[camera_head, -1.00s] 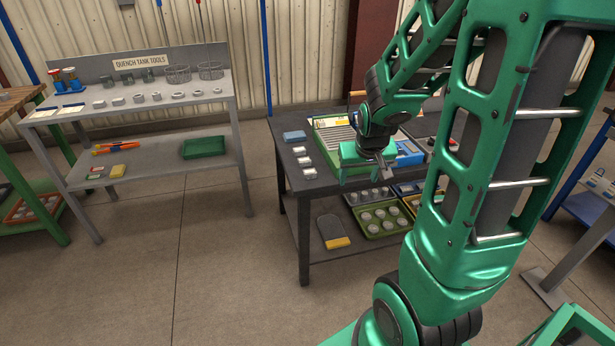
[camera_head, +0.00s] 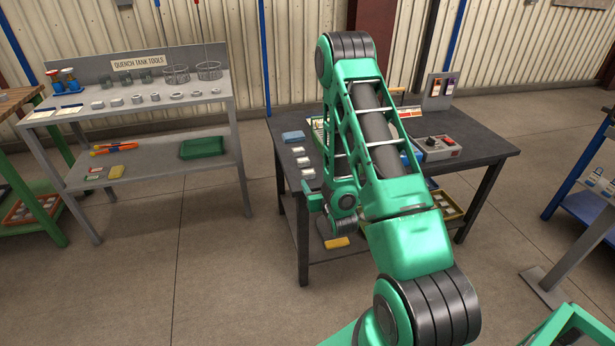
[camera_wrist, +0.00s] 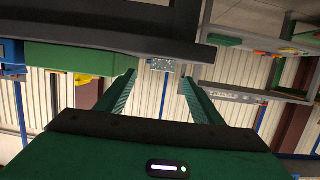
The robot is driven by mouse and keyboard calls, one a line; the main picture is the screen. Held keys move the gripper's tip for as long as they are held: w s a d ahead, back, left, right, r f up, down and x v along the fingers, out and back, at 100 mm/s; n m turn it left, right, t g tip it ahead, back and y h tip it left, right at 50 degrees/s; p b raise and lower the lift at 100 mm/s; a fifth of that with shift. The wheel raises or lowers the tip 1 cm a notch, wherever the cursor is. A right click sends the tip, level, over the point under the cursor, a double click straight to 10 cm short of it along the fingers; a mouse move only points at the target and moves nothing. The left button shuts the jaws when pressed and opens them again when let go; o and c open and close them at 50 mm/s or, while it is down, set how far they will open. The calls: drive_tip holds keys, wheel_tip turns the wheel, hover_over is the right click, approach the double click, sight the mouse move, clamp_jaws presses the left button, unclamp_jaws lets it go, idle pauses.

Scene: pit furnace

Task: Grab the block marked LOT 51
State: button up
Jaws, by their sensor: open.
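Three small pale blocks stand in a row along the left edge of the dark table: a far one (camera_head: 298,150), a middle one (camera_head: 303,161) and a near one (camera_head: 308,173). Their markings are too small to read, so I cannot tell which is LOT 51. My gripper (camera_head: 314,202) is low by the table's near left side, mostly hidden by my arm. In the wrist view, which is upside down, its two green fingers (camera_wrist: 158,83) are apart and empty.
A blue block (camera_head: 293,136) lies farther back on the dark table (camera_head: 480,141). A lower shelf holds a yellow-ended item (camera_head: 337,242). The grey quench tool bench (camera_head: 235,115) stands left, with open floor between.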

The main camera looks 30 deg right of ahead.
sight(309, 174)
drive_tip(key=shift+s+a+f+t, duration=0.2)
drive_tip(key=shift+a+f+t, duration=0.35)
drive_tip(key=shift+f+t, duration=0.05)
drive_tip(key=x, duration=0.5)
drive_tip(key=shift+w, duration=0.15)
drive_tip(key=shift+d+r+x, duration=0.1)
drive_tip(key=shift+d+x, duration=0.05)
drive_tip(key=shift+x, duration=1.15)
drive_tip(key=shift+d+r+x, duration=0.1)
drive_tip(key=shift+x, duration=1.25)
drive_tip(key=shift+c, duration=0.2)
drive_tip(key=c, duration=1.4)
drive_tip(key=shift+o, duration=0.2)
drive_tip(key=shift+r, duration=0.15)
